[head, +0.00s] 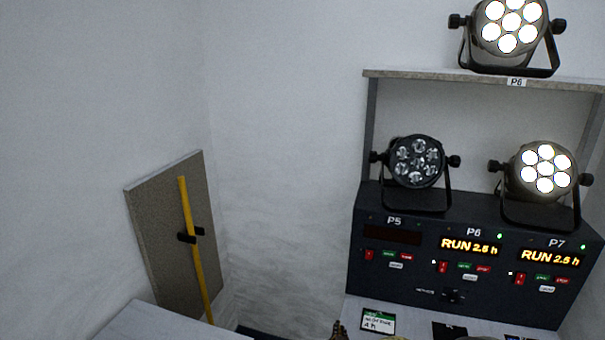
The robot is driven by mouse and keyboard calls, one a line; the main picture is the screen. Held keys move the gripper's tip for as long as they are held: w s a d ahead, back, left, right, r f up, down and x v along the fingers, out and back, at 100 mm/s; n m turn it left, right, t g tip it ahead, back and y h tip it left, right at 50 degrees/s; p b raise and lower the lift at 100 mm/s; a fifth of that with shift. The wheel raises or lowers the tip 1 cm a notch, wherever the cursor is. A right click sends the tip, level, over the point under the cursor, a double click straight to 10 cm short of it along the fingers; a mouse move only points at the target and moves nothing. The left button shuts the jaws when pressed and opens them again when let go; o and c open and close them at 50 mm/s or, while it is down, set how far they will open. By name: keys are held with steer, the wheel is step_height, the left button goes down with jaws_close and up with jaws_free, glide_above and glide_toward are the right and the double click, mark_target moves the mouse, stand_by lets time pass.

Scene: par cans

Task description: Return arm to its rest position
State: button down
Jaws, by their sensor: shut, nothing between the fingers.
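My arm and gripper cannot be made out in the head view. A small dark and tan shape (338,331) shows at the bottom edge, cut off by the frame; I cannot tell what it is. A black control panel (450,295) has sections P5, P6 and P7. The P5 display (393,236) is dark. The P6 display (470,247) and the P7 display (550,257) both read "RUN 2.5 h". An unlit par can (417,161) stands above P5. A lit par can (545,168) stands above P7, and another lit par can (510,24) stands on the upper shelf.
The upper shelf (440,75) has a P6 label. A green-topped card (378,321) reading "4 h" and a dark item (449,331) lie before the panel. At left, a board (150,215) with a yellow bar (187,215) leans by the wall, behind a pale surface (150,325).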

steer(key=s+a+f+n+g+y, duration=0.1)
steer(key=s+a+f+g+y, duration=0.15)
steer(key=s+a, duration=0.2)
steer(key=s+r+n+g+y, duration=0.2)
steer(key=s+r+g, duration=0.4)
steer(key=s, duration=0.7)
steer(key=s+d+r+t+h, duration=0.1)
steer(key=s+d+r, duration=0.5)
steer(key=r, duration=0.3)
steer(key=s+d+r+t+h, duration=0.1)
steer(key=s+d+r, duration=0.5)
steer(key=r, duration=0.3)
steer(key=shift+s+r+m+h, duration=0.3)
steer(key=shift+s+r+h, duration=0.05)
steer(key=shift+s, duration=0.3)
